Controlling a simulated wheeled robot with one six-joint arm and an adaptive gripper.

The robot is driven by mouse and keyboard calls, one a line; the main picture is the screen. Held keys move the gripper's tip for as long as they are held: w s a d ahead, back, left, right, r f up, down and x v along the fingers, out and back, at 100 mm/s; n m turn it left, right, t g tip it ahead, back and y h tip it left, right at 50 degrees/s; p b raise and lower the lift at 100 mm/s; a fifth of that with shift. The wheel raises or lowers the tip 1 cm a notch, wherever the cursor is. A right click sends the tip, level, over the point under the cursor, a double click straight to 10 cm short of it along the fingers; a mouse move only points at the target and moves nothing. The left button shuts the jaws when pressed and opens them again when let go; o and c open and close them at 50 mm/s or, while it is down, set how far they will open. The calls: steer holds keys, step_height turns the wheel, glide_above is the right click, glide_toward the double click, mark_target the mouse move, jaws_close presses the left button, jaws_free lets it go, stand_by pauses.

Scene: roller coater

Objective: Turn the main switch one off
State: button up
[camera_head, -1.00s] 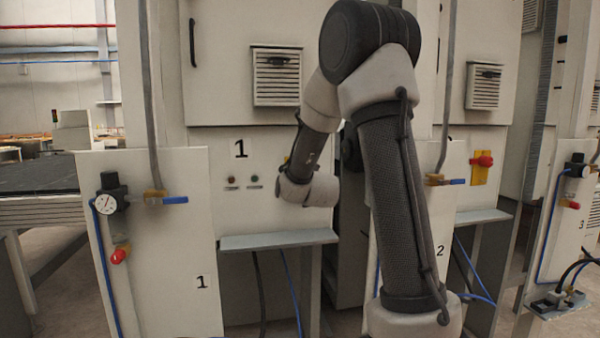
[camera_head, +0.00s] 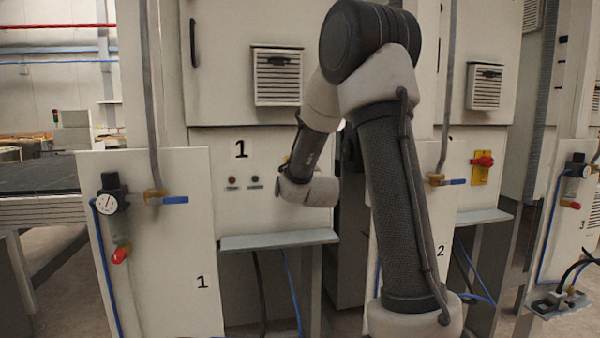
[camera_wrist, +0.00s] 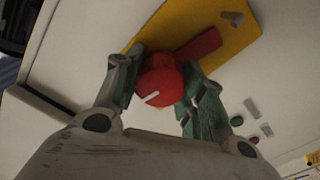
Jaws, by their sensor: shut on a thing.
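In the wrist view, the red main switch knob (camera_wrist: 160,82) with a short white mark sits on a yellow plate (camera_wrist: 236,38). A red lever part (camera_wrist: 201,46) extends from the knob to the upper right. My gripper (camera_wrist: 160,75) has one finger on each side of the knob and is shut on it. In the head view, my arm and wrist reach to cabinet 1, and the gripper fingers and this switch are hidden behind them.
Two small round indicators (camera_head: 243,182) sit on cabinet 1, left of my wrist. A grey shelf (camera_head: 280,240) juts out below. Cabinet 2 has another red switch (camera_head: 483,161) on a yellow plate. Side panels with gauges and hoses stand at left and right.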

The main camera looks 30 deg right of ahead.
steer(key=shift+f+n, duration=0.1)
steer(key=shift+n, duration=0.7)
steer(key=o, duration=1)
steer(key=shift+s, duration=0.1)
steer(key=v, duration=1.2)
